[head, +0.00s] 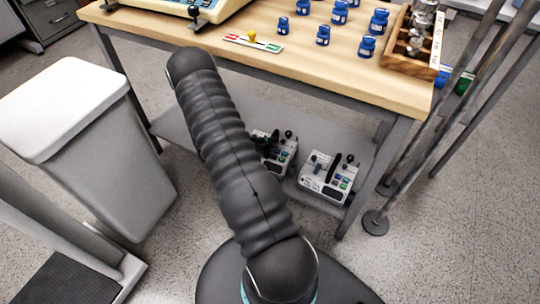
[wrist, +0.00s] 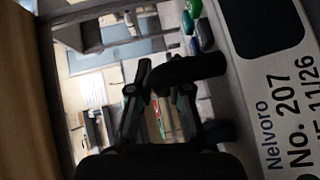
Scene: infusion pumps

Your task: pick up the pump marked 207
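The pump marked 207 shows in the wrist view (wrist: 288,125) along the right side. Its white face is turned sideways and reads "Nelvoro No. 207", with a dark screen above. A thick black handle part (wrist: 190,70) juts left from it across my fingertips. My gripper (wrist: 162,92) has its fingers on either side of a gap, close to that black part. Whether they press on it is hidden. In the head view, a white pump (head: 284,152) with black knobs sits on the lower shelf, partly behind my arm, with my gripper's dark end beside it.
A second white pump (head: 328,178) stands to its right on the lower shelf (head: 190,124). The wooden tabletop (head: 300,70) overhangs both, carrying several blue bottles (head: 322,36). Metal poles (head: 440,110) stand at the right. A grey bin (head: 100,150) stands at the left.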

